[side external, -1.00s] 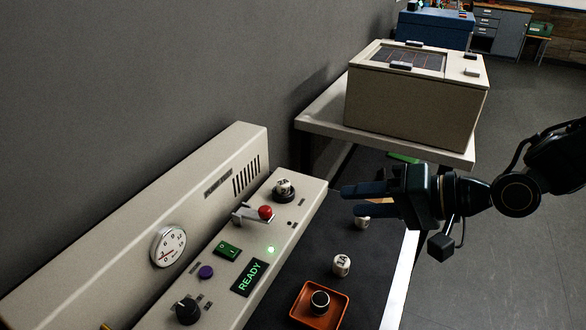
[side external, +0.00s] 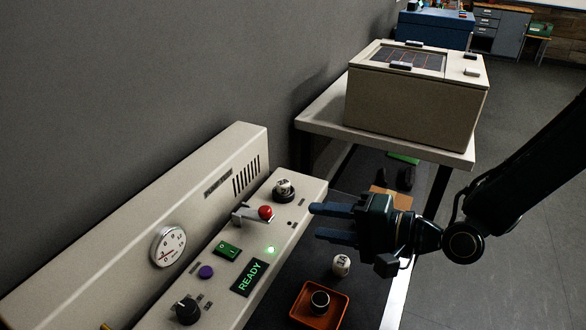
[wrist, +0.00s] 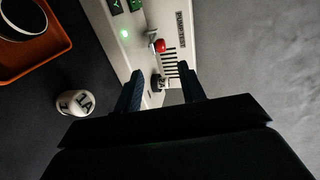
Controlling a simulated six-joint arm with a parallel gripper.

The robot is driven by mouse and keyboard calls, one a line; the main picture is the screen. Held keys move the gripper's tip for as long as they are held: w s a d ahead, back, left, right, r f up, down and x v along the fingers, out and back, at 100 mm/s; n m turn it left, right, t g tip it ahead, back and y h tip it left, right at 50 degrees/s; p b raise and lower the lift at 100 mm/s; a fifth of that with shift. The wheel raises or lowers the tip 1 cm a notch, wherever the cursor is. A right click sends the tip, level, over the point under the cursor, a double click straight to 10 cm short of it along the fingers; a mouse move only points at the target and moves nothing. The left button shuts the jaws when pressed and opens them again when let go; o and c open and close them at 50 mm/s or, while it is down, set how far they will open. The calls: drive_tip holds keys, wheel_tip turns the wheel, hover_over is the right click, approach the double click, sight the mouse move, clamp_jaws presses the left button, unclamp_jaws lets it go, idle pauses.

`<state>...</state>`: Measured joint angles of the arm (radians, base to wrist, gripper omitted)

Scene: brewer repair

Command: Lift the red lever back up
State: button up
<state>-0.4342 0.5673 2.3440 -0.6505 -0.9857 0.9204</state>
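The red lever (side external: 265,212) has a red ball on a metal arm and sits on the sloped beige control panel (side external: 218,249). In the wrist view the red ball (wrist: 159,46) shows beyond the fingertips. My gripper (side external: 316,222) is open and empty, to the right of the lever in the side view, apart from it. In the wrist view its two fingers (wrist: 162,80) are spread, with the panel's vents and a knob showing between and beyond them.
The panel also bears a gauge (side external: 168,246), a green switch (side external: 227,250), a READY display (side external: 249,278), a purple button (side external: 205,271) and knobs. An orange tray (side external: 297,313) and a white marked cylinder (side external: 341,264) are on the dark mat. A beige box (side external: 414,105) stands behind.

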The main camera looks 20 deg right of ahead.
sight(271, 213)
drive_tip(key=shift+x, duration=6.6)
drive_tip(key=shift+c, duration=0.4)
